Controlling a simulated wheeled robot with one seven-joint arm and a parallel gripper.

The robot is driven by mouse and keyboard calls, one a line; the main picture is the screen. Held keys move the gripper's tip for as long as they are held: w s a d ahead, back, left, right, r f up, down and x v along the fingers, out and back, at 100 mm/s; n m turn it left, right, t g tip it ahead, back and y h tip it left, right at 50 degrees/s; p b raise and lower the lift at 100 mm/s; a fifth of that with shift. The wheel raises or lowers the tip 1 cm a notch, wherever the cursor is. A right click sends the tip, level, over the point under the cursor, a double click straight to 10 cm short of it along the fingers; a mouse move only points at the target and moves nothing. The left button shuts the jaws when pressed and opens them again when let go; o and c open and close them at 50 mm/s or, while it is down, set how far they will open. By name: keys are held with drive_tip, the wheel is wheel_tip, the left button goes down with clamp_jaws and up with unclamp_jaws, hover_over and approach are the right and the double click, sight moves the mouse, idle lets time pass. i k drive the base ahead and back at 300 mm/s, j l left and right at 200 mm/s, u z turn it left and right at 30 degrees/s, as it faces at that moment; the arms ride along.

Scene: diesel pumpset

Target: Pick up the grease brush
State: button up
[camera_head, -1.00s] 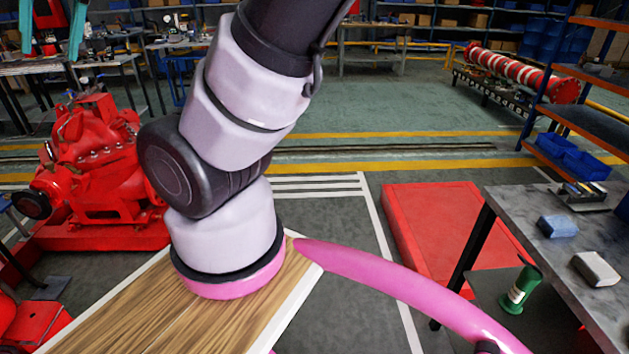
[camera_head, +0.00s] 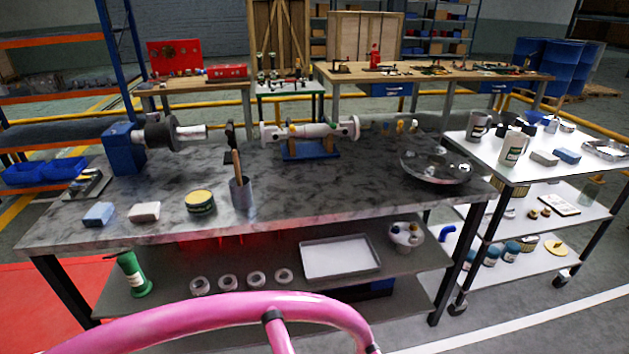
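A grey metal cup (camera_head: 241,194) stands upright on the grey marbled workbench, left of its middle and near the front. A tool that looks like the grease brush (camera_head: 236,164) stands in the cup, its slim wooden handle rising above the rim. A dark, flat shape shows at or just behind its top; I cannot tell whether it belongs to the brush. The lower end is hidden inside the cup. My gripper is not in view.
The workbench (camera_head: 330,205) has bare room right of the cup. A yellow-topped tin (camera_head: 200,201), a white block (camera_head: 144,212) and a blue block (camera_head: 98,214) lie left. A shaft on a blue stand (camera_head: 310,150) and a metal bowl (camera_head: 435,170) are behind. A trolley (camera_head: 550,175) stands right.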

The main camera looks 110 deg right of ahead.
sight(235, 155)
drive_tip(key=z, duration=3.65)
drive_tip(key=j+z, duration=0.45)
drive_tip(key=j, duration=1.3)
